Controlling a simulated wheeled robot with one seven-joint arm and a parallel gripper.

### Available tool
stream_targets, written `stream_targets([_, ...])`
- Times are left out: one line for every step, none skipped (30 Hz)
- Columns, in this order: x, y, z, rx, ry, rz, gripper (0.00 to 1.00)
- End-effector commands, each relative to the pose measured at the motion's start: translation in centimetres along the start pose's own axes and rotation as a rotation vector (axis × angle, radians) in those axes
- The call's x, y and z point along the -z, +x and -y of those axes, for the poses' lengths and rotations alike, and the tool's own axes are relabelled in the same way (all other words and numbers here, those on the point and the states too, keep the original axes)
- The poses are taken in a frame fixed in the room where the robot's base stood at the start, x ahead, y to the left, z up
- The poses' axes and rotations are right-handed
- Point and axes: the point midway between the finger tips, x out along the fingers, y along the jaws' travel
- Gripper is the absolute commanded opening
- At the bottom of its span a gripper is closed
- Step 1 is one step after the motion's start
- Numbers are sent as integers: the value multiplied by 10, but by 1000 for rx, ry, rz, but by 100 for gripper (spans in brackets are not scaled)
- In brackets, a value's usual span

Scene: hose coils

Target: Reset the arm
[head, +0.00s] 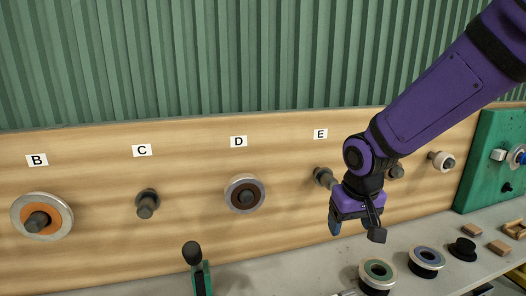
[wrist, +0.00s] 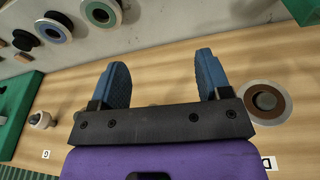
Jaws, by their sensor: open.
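My gripper (head: 356,232) hangs from my purple arm in front of the wooden board, right of the peg under label E. It points downward, its fingers are apart, and nothing is between them. In the wrist view my gripper (wrist: 162,80) shows two blue ridged fingers spread wide, with only board and bench behind them. The fingers touch nothing that I can see. The arm covers part of the board to the right of E.
The wooden board (head: 100,250) carries a ringed coil (head: 62,222) at B, a bare peg (head: 146,204) at C, a coil (head: 262,196) at D and a peg (head: 322,177) at E. Coils (head: 379,275) lie on the grey bench (head: 300,280). A green panel (head: 488,150) stands right.

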Motion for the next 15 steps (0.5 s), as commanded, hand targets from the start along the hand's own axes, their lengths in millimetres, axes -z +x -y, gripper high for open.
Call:
stream_targets([-5,-16,-9,-3,13,-21,71])
stream_targets([-8,-24,-14,-4,19,-29,71])
stream_targets([-13,-35,-21,-7,28,-40,71])
stream_targets([-17,-43,-25,-8,33,-50,71])
stream_targets([-21,-50,-30,-9,41,-58,71])
stream_targets([-27,-60,-36,-10,50,-69,71])
stream_targets([-32,-68,-40,-11,55,-77,71])
stream_targets([-36,-75,-44,-12,61,-85,71])
stream_targets([-43,-84,-49,-13,69,-98,71])
stream_targets([-48,-91,-52,-14,74,-105,71])
stream_targets([-53,-97,-56,-14,80,-113,71])
stream_targets([-61,-105,-60,-14,89,-125,71])
stream_targets([-67,-111,-64,-14,94,-132,71])
stream_targets([-72,-117,-67,-15,99,-142,71])
stream_targets([-80,-125,-70,-15,107,-154,71])
